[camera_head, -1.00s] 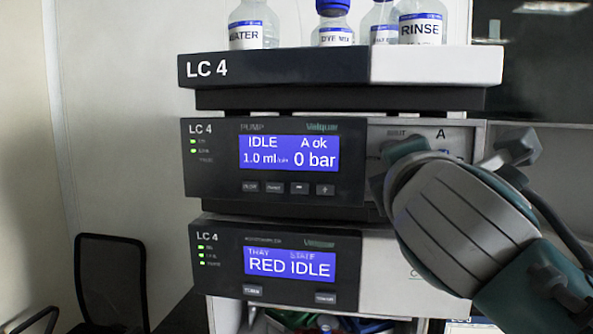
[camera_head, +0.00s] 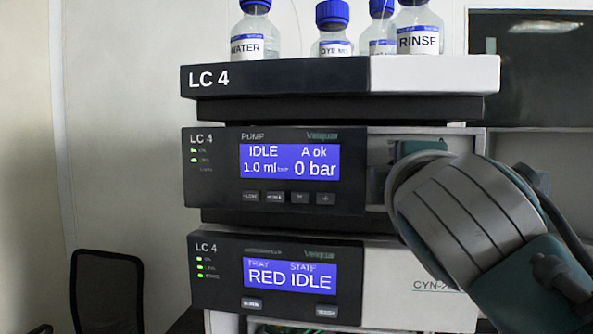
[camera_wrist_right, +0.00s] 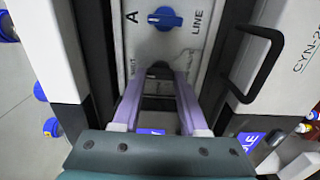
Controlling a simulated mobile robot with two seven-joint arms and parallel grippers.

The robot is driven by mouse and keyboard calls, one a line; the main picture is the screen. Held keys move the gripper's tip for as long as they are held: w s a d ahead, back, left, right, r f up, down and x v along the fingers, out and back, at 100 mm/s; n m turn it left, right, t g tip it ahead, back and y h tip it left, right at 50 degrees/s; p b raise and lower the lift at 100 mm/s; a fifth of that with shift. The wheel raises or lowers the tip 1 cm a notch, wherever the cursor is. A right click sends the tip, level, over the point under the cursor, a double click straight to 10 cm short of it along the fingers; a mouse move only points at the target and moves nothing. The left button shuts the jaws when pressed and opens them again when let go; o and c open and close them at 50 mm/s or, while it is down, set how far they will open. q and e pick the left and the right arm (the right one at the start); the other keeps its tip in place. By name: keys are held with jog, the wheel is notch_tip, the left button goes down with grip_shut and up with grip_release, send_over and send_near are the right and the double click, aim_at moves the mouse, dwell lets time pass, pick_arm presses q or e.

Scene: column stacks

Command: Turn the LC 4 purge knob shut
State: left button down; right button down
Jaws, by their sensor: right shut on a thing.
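The LC 4 pump module (camera_head: 275,197) has a lit display reading IDLE, A ok, 1.0 ml and 0 bar. My right gripper is at the recessed panel on its right; in the head view my own wrist hides the fingers and the knob. In the right wrist view, my right gripper (camera_wrist_right: 158,82) has its two pale purple fingers closed around a dark knob (camera_wrist_right: 158,72), apparently the purge knob. A blue knob (camera_wrist_right: 165,18) between the marks A and LINE sits apart from the fingertips. My left gripper is not in view.
Several capped bottles stand on the LC 4 top tray (camera_head: 435,73), including WATER (camera_head: 254,45) and RINSE (camera_head: 418,42). The lower module (camera_head: 275,300) reads RED IDLE. A black handle (camera_wrist_right: 262,70) juts out close to the right finger. A dark chair (camera_head: 105,290) stands at left.

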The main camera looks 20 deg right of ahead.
jog(key=c, duration=0.7)
grip_release()
jog(key=b+v, duration=0.4)
jog(key=v, duration=0.6)
